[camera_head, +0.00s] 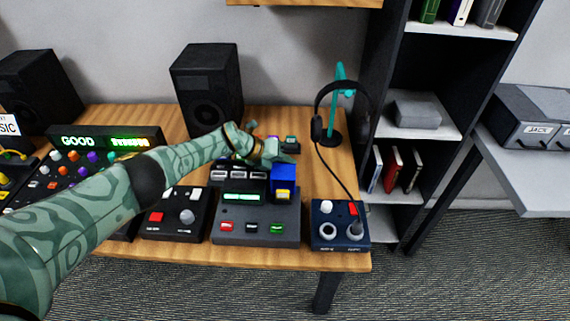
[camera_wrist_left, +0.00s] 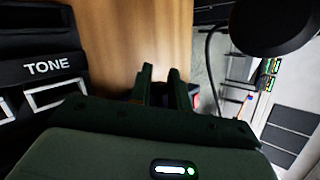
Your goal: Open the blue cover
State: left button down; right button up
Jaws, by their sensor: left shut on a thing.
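The blue cover (camera_head: 284,174) is a small box-like part at the top right of the grey console (camera_head: 230,211). A yellow part (camera_head: 283,195) shows at its lower front. My left gripper (camera_head: 275,157) reaches in from the left and meets the cover's upper back edge. Its jaws are shut on the cover, though the contact is mostly hidden. In the left wrist view the two fingers (camera_wrist_left: 160,86) stand close together, with the cover not clearly visible. My right gripper is not in view.
A headset (camera_head: 317,128) hangs on a teal stand (camera_head: 340,95) behind and right. A dark blue box (camera_head: 338,236) with knobs stands right of the console. Another control box (camera_head: 176,222) stands left of it. A black speaker (camera_head: 207,88) is behind.

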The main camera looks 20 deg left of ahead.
pick_arm(q)
jog(key=shift+a+f, duration=0.1)
jog(key=shift+f, duration=0.25)
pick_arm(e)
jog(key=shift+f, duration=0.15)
